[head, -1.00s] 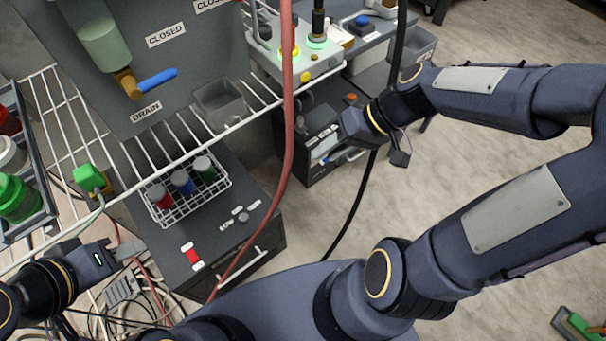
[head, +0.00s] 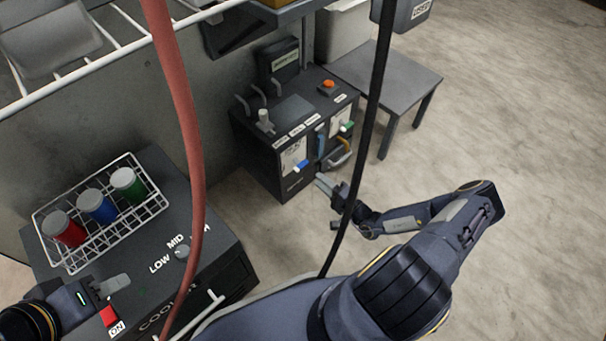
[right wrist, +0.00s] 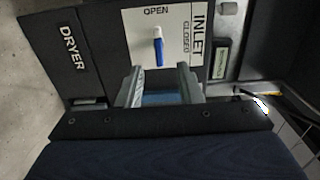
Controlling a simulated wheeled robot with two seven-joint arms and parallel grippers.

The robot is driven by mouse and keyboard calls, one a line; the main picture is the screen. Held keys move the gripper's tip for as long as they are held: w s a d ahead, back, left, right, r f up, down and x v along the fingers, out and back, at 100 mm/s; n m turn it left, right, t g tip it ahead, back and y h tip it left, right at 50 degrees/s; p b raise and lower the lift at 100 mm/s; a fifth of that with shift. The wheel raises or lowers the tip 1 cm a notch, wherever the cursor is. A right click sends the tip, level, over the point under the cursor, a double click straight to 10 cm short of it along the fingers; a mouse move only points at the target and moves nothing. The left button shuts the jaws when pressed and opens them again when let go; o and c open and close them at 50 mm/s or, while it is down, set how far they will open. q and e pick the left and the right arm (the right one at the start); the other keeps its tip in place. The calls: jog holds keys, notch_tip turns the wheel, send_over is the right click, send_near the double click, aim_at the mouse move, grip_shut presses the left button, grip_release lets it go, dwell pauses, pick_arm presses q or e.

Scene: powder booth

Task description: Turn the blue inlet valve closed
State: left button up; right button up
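The blue inlet valve handle (head: 300,166) is on the front of the black dryer (head: 262,150). In the right wrist view the blue handle (right wrist: 158,50) stands on a white plate marked INLET, OPEN and CLOSED. It lies in line with the OPEN word, and CLOSED is off to its right. My right gripper (head: 323,184) is in front of the dryer, a little right of and below the handle. In the right wrist view my right gripper (right wrist: 160,78) is open and empty, its fingertips just short of the handle.
A second valve with a green handle (head: 346,127) is on the dryer's right. A red hose (head: 180,100) hangs before the cooler (head: 215,265). A wire rack (head: 80,265) of jars stands on the cooler. Floor around is clear.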

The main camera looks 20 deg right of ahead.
aim_at(304, 167)
jog(key=b+x, duration=0.3)
jog(key=x, duration=0.4)
jog(key=shift+w, duration=0.3)
jog(key=shift+a+f, duration=0.1)
jog(key=shift+f, duration=0.05)
jog(key=shift+c, duration=0.4)
grip_shut()
